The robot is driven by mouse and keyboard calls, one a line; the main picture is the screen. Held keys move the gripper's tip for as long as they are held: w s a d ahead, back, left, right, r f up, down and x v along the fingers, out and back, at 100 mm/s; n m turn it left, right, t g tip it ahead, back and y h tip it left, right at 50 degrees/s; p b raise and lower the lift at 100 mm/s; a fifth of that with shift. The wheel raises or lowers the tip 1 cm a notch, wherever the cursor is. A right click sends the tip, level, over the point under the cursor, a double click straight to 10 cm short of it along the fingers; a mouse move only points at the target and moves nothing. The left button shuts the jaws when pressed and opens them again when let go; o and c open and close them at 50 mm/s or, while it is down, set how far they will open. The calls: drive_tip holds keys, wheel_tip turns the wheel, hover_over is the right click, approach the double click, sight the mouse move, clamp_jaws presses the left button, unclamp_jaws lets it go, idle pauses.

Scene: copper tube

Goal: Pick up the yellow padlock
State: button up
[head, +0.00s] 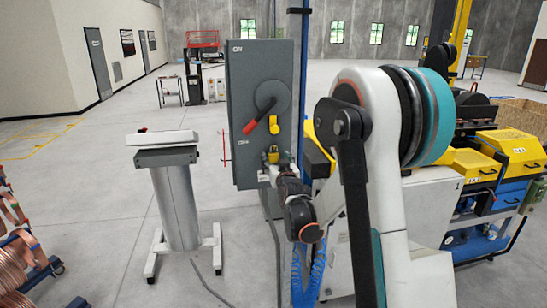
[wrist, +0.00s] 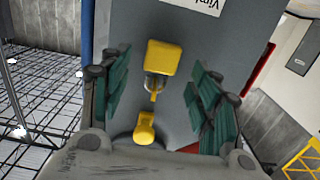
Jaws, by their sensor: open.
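The yellow padlock (head: 272,156) hangs on the front of a grey switch box (head: 248,60), below the box's rotary handle. It also shows in the wrist view (wrist: 163,62), with its metal shackle beside a smaller yellow piece (wrist: 146,127). My gripper (head: 270,173) is at the box front, close to the padlock. In the wrist view my gripper (wrist: 160,92) is open, with green-padded fingers on either side of the padlock and a visible gap on both sides. How far the fingertips reach along the padlock's depth is unclear.
The black handle with a red grip (head: 252,124) and a yellow tab (head: 273,125) sit just above the padlock. A grey pedestal (head: 178,205) stands left of the box. Copper coils (head: 18,262) are at lower left. Yellow-topped machinery (head: 505,145) stands at right.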

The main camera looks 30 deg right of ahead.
drive_tip(key=shift+x, duration=1.2)
drive_tip(key=c, duration=1.2)
drive_tip(key=shift+r, duration=0.1)
drive_tip(key=shift+r, duration=0.55)
drive_tip(key=b+v, duration=0.1)
drive_tip(key=v, duration=1.7)
drive_tip(key=shift+f+b, duration=0.3)
drive_tip(key=shift+b, duration=0.05)
